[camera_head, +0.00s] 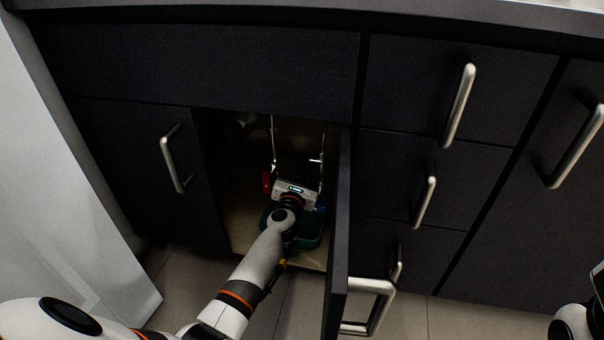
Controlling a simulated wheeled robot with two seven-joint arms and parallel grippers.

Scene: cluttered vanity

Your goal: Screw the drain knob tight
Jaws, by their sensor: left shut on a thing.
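My left gripper (293,188) is inside the open cabinet below the counter, at the end of my left arm. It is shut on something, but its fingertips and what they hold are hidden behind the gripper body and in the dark. I take the held thing to be the drain knob, though I cannot see it clearly. Two thin metal pipes (273,140) hang down in the cabinet just beyond the gripper. My right gripper does not show; only part of my right arm is at the lower right edge.
A teal bin (309,238) stands on the cabinet floor (243,205) under my left wrist. A red item (267,182) is left of the gripper. The open cabinet door (337,230) stands close on the right. Drawers with metal handles (458,105) are farther right. The tiled floor in front is clear.

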